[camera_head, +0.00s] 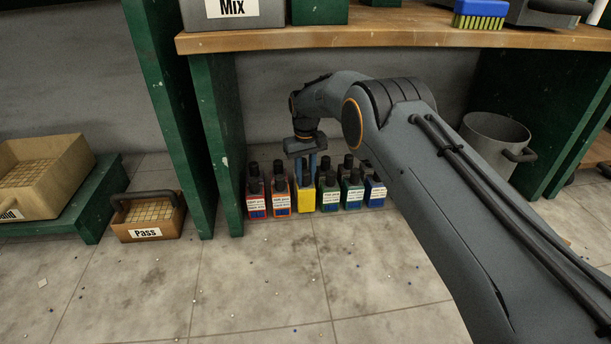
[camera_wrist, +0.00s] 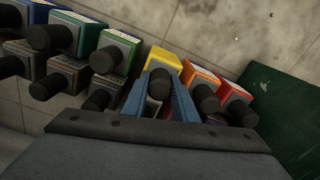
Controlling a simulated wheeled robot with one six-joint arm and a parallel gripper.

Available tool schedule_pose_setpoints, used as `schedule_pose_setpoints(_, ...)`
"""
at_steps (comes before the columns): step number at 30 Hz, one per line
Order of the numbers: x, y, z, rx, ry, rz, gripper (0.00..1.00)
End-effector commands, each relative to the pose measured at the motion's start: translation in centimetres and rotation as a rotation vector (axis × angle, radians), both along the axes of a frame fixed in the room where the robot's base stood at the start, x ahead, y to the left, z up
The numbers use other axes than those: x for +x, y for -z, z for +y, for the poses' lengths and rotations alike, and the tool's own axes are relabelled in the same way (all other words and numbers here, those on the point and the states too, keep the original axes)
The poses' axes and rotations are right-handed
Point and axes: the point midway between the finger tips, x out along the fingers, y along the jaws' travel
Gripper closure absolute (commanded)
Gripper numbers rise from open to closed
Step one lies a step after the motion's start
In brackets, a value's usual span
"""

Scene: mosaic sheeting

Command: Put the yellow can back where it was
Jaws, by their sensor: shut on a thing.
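The yellow can (camera_head: 305,200) stands upright on the floor in the front row of colored cans, between the orange can (camera_head: 280,202) and a green can (camera_head: 328,198). My gripper (camera_head: 305,167) reaches down from above and is shut on its dark cap. In the wrist view the two blue fingers of my gripper (camera_wrist: 162,98) straddle the cap, and the yellow can's body (camera_wrist: 163,62) shows past them. The can's lower part is hidden in the wrist view.
A red can (camera_head: 256,204) and a blue can (camera_head: 375,192) end the front row; darker cans stand behind. A green shelf post (camera_head: 213,140) is close at left, the wooden bench top (camera_head: 380,37) above. A grey bucket (camera_head: 493,145) stands right. Floor in front is mostly clear.

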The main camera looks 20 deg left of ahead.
Motion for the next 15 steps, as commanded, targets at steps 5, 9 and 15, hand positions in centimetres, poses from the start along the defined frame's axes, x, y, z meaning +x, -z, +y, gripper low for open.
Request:
schedule_pose_setpoints(5,0.04,0.2,0.03,0.001,0.0,-0.001,1.0)
schedule_pose_setpoints(9,0.04,0.47,0.02,0.001,0.0,-0.001,1.0)
schedule_pose_setpoints(15,0.04,0.8,0.03,0.001,0.0,-0.001,1.0)
